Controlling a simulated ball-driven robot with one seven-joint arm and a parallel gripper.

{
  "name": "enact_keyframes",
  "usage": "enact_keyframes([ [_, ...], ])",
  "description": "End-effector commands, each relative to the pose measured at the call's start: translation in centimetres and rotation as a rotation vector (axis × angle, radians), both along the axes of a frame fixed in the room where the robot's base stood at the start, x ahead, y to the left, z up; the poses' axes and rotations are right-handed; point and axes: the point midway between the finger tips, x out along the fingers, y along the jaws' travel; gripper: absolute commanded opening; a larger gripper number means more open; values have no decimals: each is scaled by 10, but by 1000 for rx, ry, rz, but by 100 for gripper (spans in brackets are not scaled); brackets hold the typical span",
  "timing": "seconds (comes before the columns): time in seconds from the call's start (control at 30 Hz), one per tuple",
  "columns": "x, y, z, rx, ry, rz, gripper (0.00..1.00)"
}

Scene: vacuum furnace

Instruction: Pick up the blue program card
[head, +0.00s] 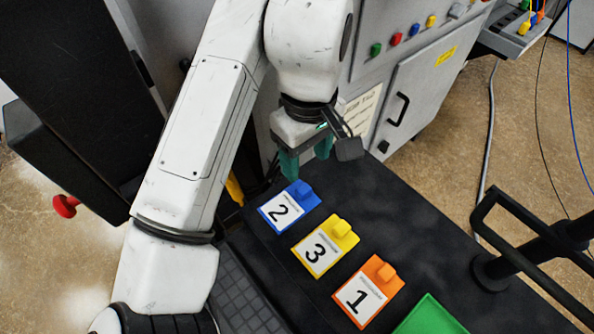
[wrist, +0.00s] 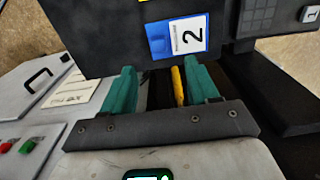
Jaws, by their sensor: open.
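The blue program card (head: 289,207) lies on the black work surface. It has a white label with a 2 and a raised blue block at its far corner. My gripper (head: 306,162) is above and just behind the card, its two green fingers apart and empty. In the wrist view, the blue card (wrist: 176,38) shows beyond the fingertips, and my gripper (wrist: 160,80) is open without touching it.
A yellow card (head: 324,246) marked 3 and an orange card (head: 367,291) marked 1 lie beside it in a row. A green item (head: 430,316) is at the near edge. A grey cabinet (head: 422,85) with coloured buttons stands behind. A black handle frame (head: 528,250) rises at right.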

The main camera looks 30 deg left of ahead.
Motion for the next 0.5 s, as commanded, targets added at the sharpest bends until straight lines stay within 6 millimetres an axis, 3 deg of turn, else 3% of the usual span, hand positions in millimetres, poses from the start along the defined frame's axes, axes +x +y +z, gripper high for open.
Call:
enact_keyframes([
  [0.3, 0, 0, -46, -4, 0, 2, 60],
  [0.5, 0, 1, -58, -3, 0, 2, 60],
])
